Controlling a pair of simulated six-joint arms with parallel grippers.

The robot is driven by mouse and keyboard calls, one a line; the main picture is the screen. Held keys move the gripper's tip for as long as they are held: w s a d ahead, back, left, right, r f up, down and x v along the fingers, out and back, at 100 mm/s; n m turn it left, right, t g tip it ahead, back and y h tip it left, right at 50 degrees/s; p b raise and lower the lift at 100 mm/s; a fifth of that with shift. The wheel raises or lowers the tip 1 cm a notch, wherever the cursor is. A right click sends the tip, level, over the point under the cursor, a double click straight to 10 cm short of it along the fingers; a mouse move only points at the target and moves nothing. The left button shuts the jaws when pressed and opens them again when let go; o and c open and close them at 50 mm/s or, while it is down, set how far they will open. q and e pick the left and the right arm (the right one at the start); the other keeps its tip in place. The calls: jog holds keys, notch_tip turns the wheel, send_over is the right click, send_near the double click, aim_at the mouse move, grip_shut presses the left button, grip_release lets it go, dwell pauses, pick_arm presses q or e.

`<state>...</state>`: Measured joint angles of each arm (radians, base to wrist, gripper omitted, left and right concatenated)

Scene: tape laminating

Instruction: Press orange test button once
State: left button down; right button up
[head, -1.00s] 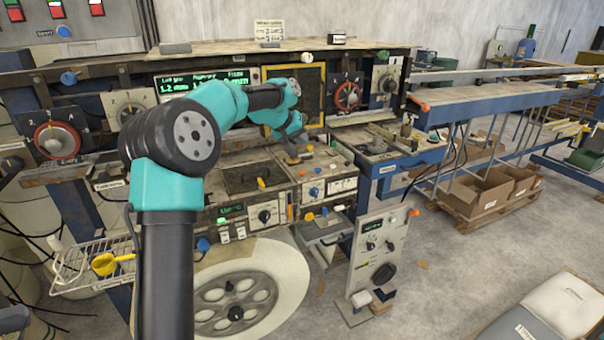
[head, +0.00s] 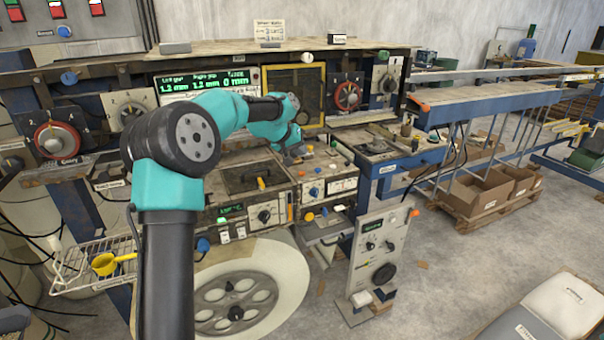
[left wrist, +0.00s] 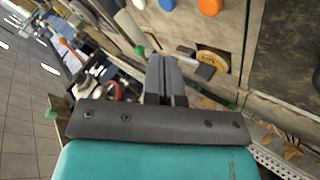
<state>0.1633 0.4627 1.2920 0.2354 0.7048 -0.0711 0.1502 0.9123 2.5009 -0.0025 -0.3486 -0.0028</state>
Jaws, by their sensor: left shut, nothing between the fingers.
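An orange button (left wrist: 209,6) shows at the top edge of the left wrist view, beside a blue one (left wrist: 167,4). I cannot read a label on it. In the head view the wrist partly hides the fingertips. My right gripper is not in view.
The machine's green display (head: 205,85) stands behind my left arm. Other panels carry knobs and dials, such as the red-ringed dial (head: 347,95). A wire basket (head: 90,265) with a yellow scoop is at the left. The floor at the right has free room.

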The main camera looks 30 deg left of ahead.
aim_at(301, 172)
pick_arm(q)
jog(key=shift+f, duration=2.2)
jog(key=shift+f, duration=0.15)
jog(key=shift+f, duration=0.3)
jog(key=shift+f, duration=0.55)
dwell(1.1)
dwell(0.4)
jog(key=shift+r, duration=1.05)
jog(key=shift+r, duration=2.5)
